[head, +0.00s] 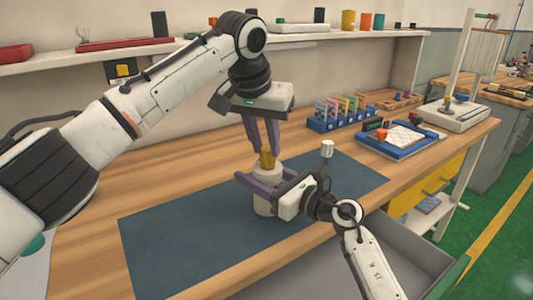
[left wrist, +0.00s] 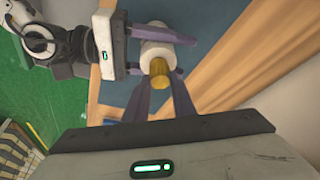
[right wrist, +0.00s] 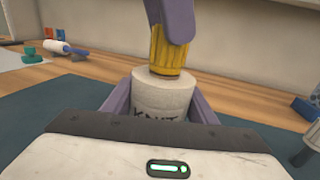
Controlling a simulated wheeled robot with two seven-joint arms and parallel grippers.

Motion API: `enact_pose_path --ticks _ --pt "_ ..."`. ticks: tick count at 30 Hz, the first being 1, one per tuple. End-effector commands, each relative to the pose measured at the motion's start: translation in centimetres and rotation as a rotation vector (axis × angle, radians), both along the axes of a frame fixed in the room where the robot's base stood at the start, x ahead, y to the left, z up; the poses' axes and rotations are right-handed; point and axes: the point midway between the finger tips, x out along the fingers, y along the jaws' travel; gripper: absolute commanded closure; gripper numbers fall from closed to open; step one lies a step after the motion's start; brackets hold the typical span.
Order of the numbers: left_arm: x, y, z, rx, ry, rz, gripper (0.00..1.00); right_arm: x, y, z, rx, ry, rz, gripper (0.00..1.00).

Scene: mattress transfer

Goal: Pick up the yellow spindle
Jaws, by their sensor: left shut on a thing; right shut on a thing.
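The yellow spindle (head: 267,159) stands upright at the top of a white cylinder (head: 264,174) on the dark mat; it also shows in the left wrist view (left wrist: 159,73) and, ridged, in the right wrist view (right wrist: 170,52). My left gripper (head: 265,148) points down from above, its purple fingers shut on the spindle. My right gripper (head: 262,188) comes from the right, its purple fingers shut around the white cylinder, which bears dark lettering in the right wrist view (right wrist: 165,98). I cannot tell how deep the spindle sits in the cylinder.
The dark blue mat (head: 170,240) is clear around the cylinder. A blue rack (head: 335,120) of coloured items and a blue tray (head: 385,150) stand at the right. A shelf (head: 120,52) runs along the back. An open grey drawer (head: 420,255) is at front right.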

Motion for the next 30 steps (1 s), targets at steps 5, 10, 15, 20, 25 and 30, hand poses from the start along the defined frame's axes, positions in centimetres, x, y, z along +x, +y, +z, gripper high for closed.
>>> enact_pose_path --ticks 5,10,15,20,25,30 --pt "0.0 -0.2 2.8 -0.003 -0.005 0.000 1.00 0.0 0.0 -0.1 -0.001 0.001 0.000 0.80" --pt "0.0 -0.2 6.5 -0.003 -0.005 0.001 1.00 0.0 0.0 -0.1 -0.001 0.001 0.000 0.80" --pt "0.0 -0.1 8.8 -0.001 -0.003 0.000 1.00 0.0 0.0 -0.1 -0.001 0.001 0.000 0.80" --pt "0.0 -0.1 9.7 0.000 -0.002 -0.001 1.00 0.0 0.0 -0.1 -0.001 0.001 0.000 0.80" --pt "0.0 0.0 9.9 0.000 -0.001 -0.001 1.00 0.0 0.0 -0.1 0.000 0.001 0.000 0.80" --pt "0.0 0.0 9.9 0.000 -0.002 -0.002 1.00 0.0 0.0 -0.1 -0.001 0.002 0.000 0.80"
